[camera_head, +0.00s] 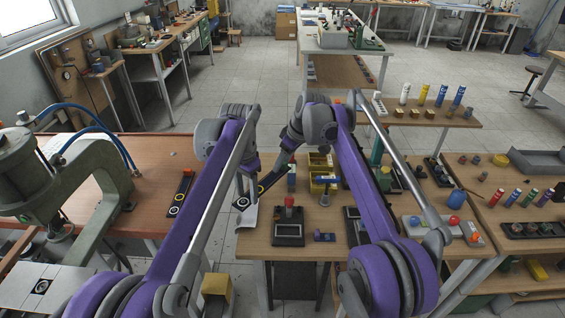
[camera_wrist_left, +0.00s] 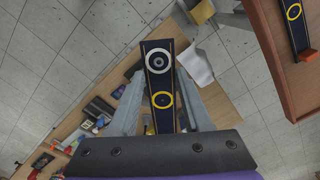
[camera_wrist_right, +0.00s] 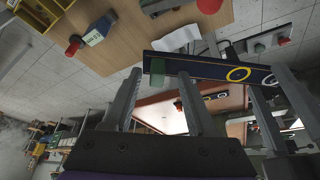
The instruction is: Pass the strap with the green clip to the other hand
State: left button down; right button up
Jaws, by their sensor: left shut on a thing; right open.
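The dark strap (camera_head: 270,180) hangs between my two grippers, above the table edge. It has a white ring and a yellow ring (camera_wrist_left: 163,100). My left gripper (camera_head: 248,184) is shut on it; its fingers flank the strap in the left wrist view. The green clip (camera_wrist_right: 157,71) is toward the strap's other end. My right gripper (camera_wrist_right: 160,78) is open, with its fingertips on either side of the clip, close to the strap; I cannot tell if they touch it. A second dark strap with a yellow ring (camera_head: 178,197) lies on the red-brown table at the left.
A wooden table (camera_head: 330,238) carries a red-knobbed black stand (camera_head: 288,225), yellow bins (camera_head: 320,178) and other small items. A white sheet-like piece (camera_head: 247,214) is at its left edge. A green press (camera_head: 90,190) stands at the left. A floor gap separates the tables.

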jog(key=shift+w+a+f, duration=0.15)
jog(key=shift+f, duration=0.35)
grip_shut()
pick_arm(q)
jog(key=shift+c, duration=1.3)
grip_release()
